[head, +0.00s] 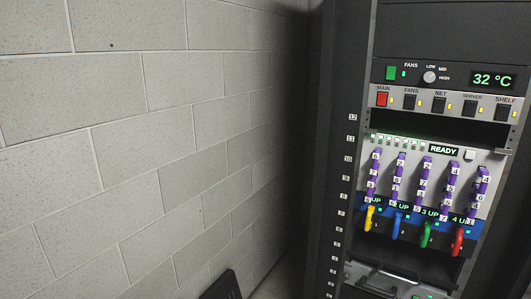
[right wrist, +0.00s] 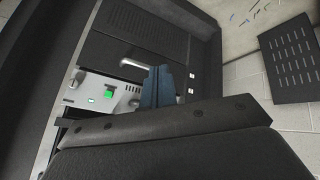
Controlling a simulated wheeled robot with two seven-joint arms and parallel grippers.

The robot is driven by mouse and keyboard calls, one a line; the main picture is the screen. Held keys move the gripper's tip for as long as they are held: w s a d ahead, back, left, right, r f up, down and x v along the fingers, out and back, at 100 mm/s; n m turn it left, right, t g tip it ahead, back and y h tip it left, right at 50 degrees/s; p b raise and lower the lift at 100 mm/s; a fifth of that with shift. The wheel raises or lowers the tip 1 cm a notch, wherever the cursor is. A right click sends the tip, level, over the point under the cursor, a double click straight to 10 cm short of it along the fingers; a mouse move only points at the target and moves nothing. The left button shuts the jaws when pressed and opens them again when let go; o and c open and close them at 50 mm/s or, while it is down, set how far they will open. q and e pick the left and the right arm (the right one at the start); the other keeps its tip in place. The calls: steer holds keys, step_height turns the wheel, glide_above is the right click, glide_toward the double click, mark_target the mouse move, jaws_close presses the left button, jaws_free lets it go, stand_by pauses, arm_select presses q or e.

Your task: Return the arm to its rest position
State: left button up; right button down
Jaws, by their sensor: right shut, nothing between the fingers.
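My right gripper (right wrist: 168,84) shows in the right wrist view as blue-grey fingers, shut and empty. It points toward a dark rack front, and I cannot tell how far off it is. A wide dark bar below hides part of that view. No gripper or arm is clear in the head view, and my left gripper is not in view.
The equipment rack (head: 335,130) fills the right of the head view, with purple-handled drives (head: 426,172), coloured cables (head: 398,226) and a READY display (head: 443,151). A block wall (head: 150,130) stands left. A dark perforated panel (right wrist: 292,62) is near the wall.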

steer(key=s+a+f+g+y, duration=0.1)
steer(key=s+a+f, duration=0.6)
steer(key=s, duration=0.4)
steer(key=s+a+f+g+y, duration=0.1)
steer(key=s+a+f+g, duration=0.1)
steer(key=s+a+f, duration=0.6)
steer(key=s+a+f+g, duration=0.2)
steer(key=s+a+f, duration=0.5)
steer(key=s+a, duration=0.4)
steer(key=s, duration=0.4)
steer(key=shift+s+f+y, duration=0.3)
steer(key=shift+s+y, duration=0.1)
steer(key=shift+a, duration=0.1)
